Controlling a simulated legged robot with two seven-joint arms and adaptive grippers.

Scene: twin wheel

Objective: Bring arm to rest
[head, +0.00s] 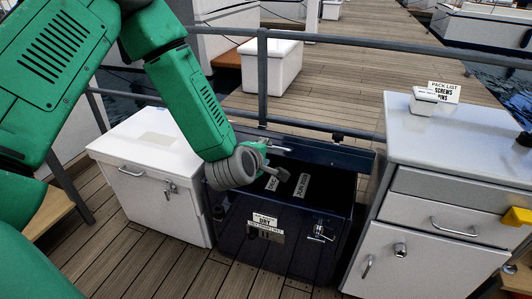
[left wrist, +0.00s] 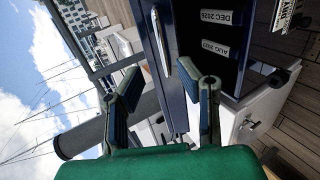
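My left arm comes in from the left in the head view, and its gripper (head: 277,165) hangs over the opening of a dark blue chest (head: 270,235). The chest's lid (head: 330,150) is raised at the back, and labelled items show inside. In the left wrist view the left gripper's two fingers (left wrist: 162,100) stand well apart with nothing held between them. The blue lid (left wrist: 178,75) and a light bar-shaped handle (left wrist: 160,42) show beyond the fingers. I cannot tell whether a finger touches the lid. My right gripper is not in view.
A white cabinet (head: 150,195) stands left of the chest. A grey-white drawer cabinet (head: 430,240) stands close on the right, with a small white box (head: 423,103) and pack-list sign (head: 444,91) on top. A metal railing (head: 262,75) runs behind. Wooden decking lies in front.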

